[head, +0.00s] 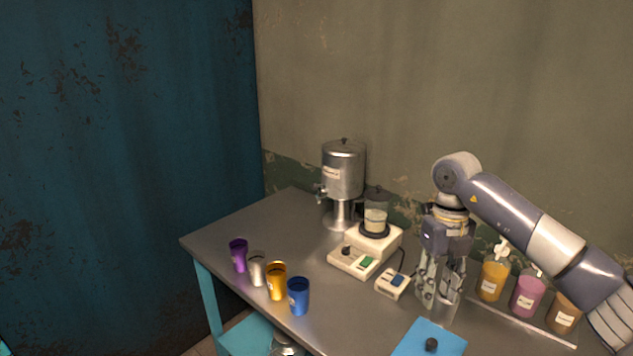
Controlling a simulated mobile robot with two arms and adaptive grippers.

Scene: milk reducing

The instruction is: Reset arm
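My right gripper (442,296) points straight down over the right part of the metal table (240,222), with its arm reaching in from the right. Its fingers look spread apart. My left gripper is not in view.
A steel dispenser (343,172) and a heater with a glass beaker (376,220) stand at the back. A small control box (393,283) is left of the gripper. Pump bottles (493,280) stand right, cups (276,281) left. A blue board (422,338) lies in front.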

